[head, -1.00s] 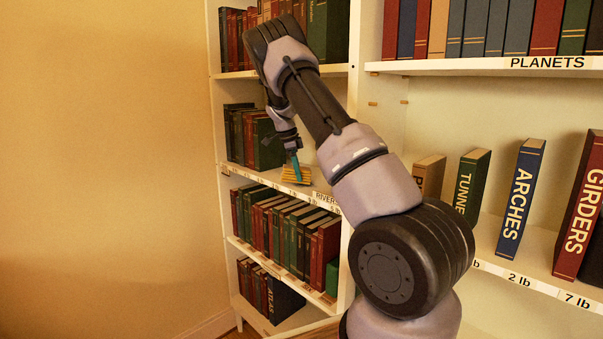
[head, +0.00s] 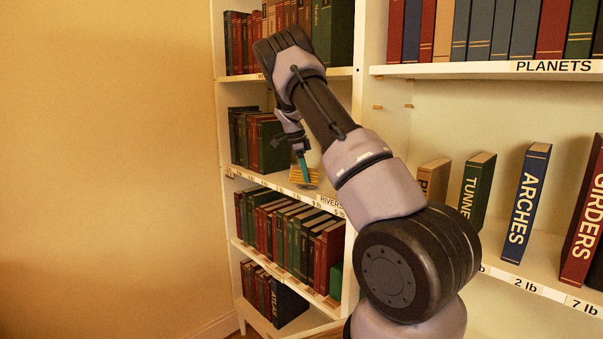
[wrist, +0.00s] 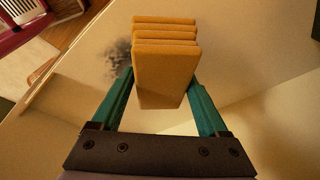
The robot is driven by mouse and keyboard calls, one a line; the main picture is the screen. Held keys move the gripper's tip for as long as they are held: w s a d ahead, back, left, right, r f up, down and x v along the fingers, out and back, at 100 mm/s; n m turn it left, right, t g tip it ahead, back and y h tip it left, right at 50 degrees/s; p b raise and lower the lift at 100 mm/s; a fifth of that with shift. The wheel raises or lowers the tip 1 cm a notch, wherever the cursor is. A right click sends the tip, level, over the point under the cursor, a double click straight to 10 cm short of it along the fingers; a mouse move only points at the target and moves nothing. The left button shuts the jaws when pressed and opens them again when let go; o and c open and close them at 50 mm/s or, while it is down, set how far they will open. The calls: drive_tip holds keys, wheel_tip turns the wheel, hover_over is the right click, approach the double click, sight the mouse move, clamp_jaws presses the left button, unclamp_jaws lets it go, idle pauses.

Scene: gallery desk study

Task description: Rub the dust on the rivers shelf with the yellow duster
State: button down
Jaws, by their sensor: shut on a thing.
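The yellow duster (wrist: 165,75), a ribbed block, is held between the teal fingers of my gripper (wrist: 162,95) in the wrist view. In the head view my gripper (head: 304,168) reaches down to the rivers shelf (head: 270,180), with the duster (head: 311,177) at its tip. The duster is low over the pale shelf board; I cannot tell whether it touches it. A dark grey patch of dust (wrist: 117,60) shows on the board in the wrist view, left of the duster. Part of it may be hidden behind the duster and the left finger.
Dark books (head: 262,140) stand at the left end of the rivers shelf, close to my gripper. Another shelf board (head: 340,72) is above, and a full row of books (head: 290,235) is below. A book marked ARCHES (head: 525,200) stands in the right bay.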

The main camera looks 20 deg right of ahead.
sight(313, 180)
drive_tip(key=shift+s+d+f, duration=0.1)
drive_tip(key=shift+s+d, duration=0.1)
drive_tip(key=shift+s, duration=0.35)
drive_tip(key=shift+s+d, duration=0.2)
drive_tip(key=shift+s, duration=0.3)
drive_tip(key=shift+s+d, duration=0.45)
drive_tip(key=shift+s, duration=0.7)
drive_tip(key=shift+s+d, duration=0.5)
drive_tip(key=shift+s, duration=0.6)
drive_tip(key=shift+s+d, duration=0.45)
drive_tip(key=shift+s, duration=0.7)
drive_tip(key=shift+w, duration=0.1)
drive_tip(key=shift+w+a, duration=0.4)
drive_tip(key=shift+w, duration=0.5)
drive_tip(key=shift+w+a, duration=0.35)
drive_tip(key=shift+w, duration=0.5)
drive_tip(key=shift+w+a, duration=0.4)
drive_tip(key=shift+w, duration=0.5)
drive_tip(key=shift+w+a, duration=0.3)
drive_tip(key=shift+w, duration=0.5)
drive_tip(key=shift+w+a, duration=0.3)
drive_tip(key=shift+w, duration=0.5)
drive_tip(key=shift+w+a, duration=0.3)
drive_tip(key=shift+w, duration=0.5)
drive_tip(key=shift+r, duration=0.2)
